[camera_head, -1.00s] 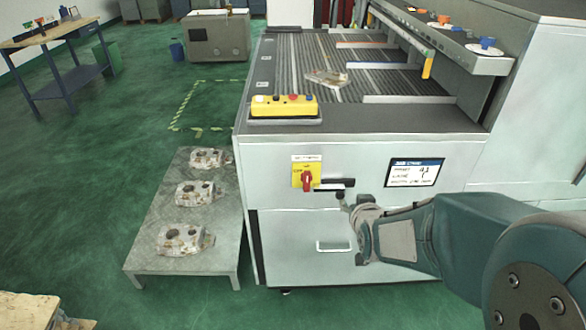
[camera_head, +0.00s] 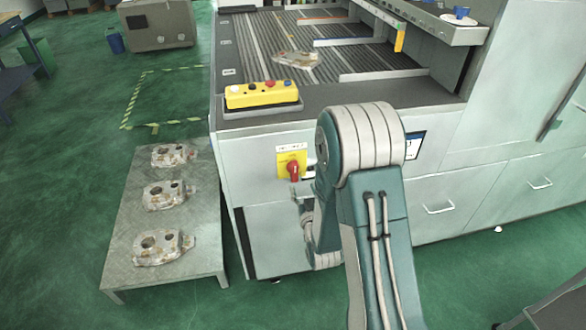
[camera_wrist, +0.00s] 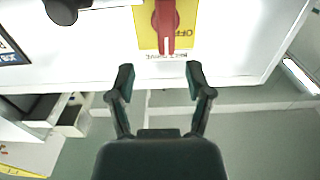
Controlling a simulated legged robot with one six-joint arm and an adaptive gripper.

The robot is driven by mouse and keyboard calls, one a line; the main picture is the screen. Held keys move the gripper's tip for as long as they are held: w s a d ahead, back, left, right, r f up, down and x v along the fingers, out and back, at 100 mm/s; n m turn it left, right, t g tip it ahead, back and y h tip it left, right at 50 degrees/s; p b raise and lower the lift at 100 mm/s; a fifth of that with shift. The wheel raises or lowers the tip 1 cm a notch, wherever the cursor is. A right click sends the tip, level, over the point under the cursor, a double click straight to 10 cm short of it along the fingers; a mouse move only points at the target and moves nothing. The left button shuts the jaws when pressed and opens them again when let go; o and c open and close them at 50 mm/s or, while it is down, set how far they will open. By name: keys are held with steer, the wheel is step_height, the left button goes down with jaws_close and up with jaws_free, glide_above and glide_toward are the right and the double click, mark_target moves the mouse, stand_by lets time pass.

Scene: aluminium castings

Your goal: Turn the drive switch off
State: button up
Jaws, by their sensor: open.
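The drive switch is a red rotary handle (camera_head: 293,171) on a yellow plate (camera_head: 284,157), on the front panel of the grey machine. In the wrist view the red handle (camera_wrist: 166,28) is at the top, its long grip pointing towards my gripper. The word OFF shows upside down on the yellow plate (camera_wrist: 185,38) beside the handle. My gripper (camera_wrist: 159,77) is open and empty, its two fingertips apart, just short of the handle's end and roughly in line with it. In the head view my arm mostly hides the gripper.
A black knob (camera_wrist: 62,10) on a bar sits beside the switch plate. A yellow button box (camera_head: 262,94) stands on the machine top. A low table (camera_head: 125,240) with several castings stands at left.

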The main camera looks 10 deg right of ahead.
mark_target(294, 173)
steer(key=w, duration=0.2)
steer(key=w+a, duration=0.1)
steer(key=w, duration=0.4)
steer(key=shift+w+a, duration=0.15)
steer(key=shift+w, duration=0.4)
steer(key=shift+w+d, duration=0.2)
steer(key=shift+d, duration=0.2)
steer(key=shift+a, duration=0.2)
steer(key=c, duration=0.9)
